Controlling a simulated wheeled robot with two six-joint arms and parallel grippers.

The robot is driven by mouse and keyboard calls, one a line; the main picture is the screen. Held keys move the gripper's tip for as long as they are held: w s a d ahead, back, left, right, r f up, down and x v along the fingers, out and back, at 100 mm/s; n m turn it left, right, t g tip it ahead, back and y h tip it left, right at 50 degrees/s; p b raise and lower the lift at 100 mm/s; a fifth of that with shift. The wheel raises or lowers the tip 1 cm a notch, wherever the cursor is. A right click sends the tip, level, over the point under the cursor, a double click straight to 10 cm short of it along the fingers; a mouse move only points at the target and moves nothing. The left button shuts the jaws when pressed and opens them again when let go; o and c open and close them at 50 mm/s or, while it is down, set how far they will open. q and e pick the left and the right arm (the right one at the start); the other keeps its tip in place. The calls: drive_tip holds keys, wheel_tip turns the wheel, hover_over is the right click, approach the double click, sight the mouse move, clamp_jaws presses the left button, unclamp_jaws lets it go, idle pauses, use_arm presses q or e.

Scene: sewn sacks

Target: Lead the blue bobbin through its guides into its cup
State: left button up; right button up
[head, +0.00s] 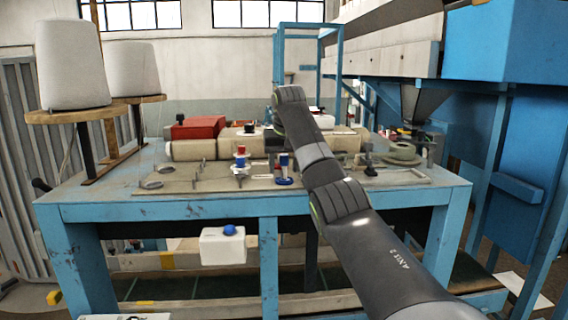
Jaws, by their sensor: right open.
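A small blue bobbin-like piece (284,160) stands upright on the flat board (205,184) at the table's middle, above a round blue base (284,181). A red piece is close beside it. Thin upright posts, which may be the guides (195,177), stand on the board to its left, with flat rings (152,184) at the far left. I cannot tell which item is the cup. My right gripper (275,137) is open, above and behind the blue piece; its fingertips are partly hidden by my arm. I see nothing held in it. My left gripper is out of view.
A red-white-blue stack (241,157) stands left of the blue piece. Rolled sacks (195,149) and a red box (198,127) lie behind. Large thread cones (70,65) stand at left. A white box with a blue knob (223,246) is at the table (160,210) front.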

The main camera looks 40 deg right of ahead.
drive_tip(key=shift+r, duration=0.3)
drive_tip(key=b+v, duration=0.2)
drive_tip(key=v, duration=0.6)
drive_tip(key=shift+s+b, duration=0.1)
drive_tip(key=shift+b, duration=0.3)
drive_tip(key=v, duration=0.8)
drive_tip(key=shift+s+r, duration=0.2)
drive_tip(key=shift+r, duration=0.15)
drive_tip(key=shift+a+f, duration=0.1)
